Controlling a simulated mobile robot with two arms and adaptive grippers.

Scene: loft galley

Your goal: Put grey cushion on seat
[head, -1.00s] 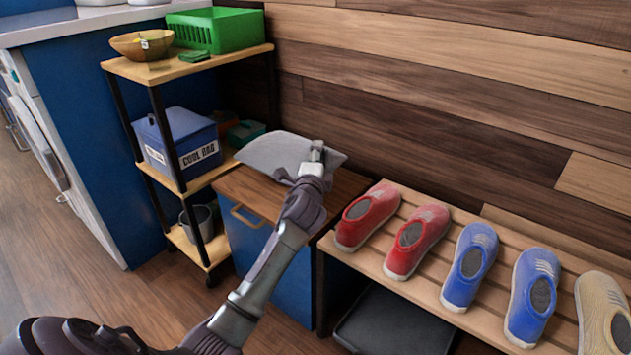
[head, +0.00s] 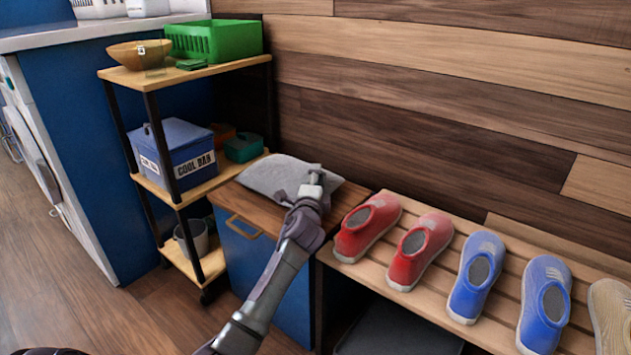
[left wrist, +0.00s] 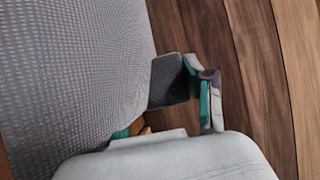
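The grey cushion (head: 270,177) is over the wooden top of a low blue cabinet (head: 262,213) in the head view. Whether it rests on that top or is just above it, I cannot tell. My left gripper (head: 313,180) is at its front right part. In the left wrist view the textured cushion (left wrist: 75,70) fills the left side. There one finger of my left gripper (left wrist: 160,85) has its dark pad against the cushion's edge. The other finger is mostly hidden by the cushion. I cannot clearly identify a seat. My right gripper is not in view.
A slatted rack (head: 420,295) right of the cabinet holds red, blue and beige shoes. A shelf trolley on the left carries a wooden bowl (head: 135,55), green basket (head: 215,40) and blue cool bag (head: 180,155). A plank wall (head: 420,100) stands behind.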

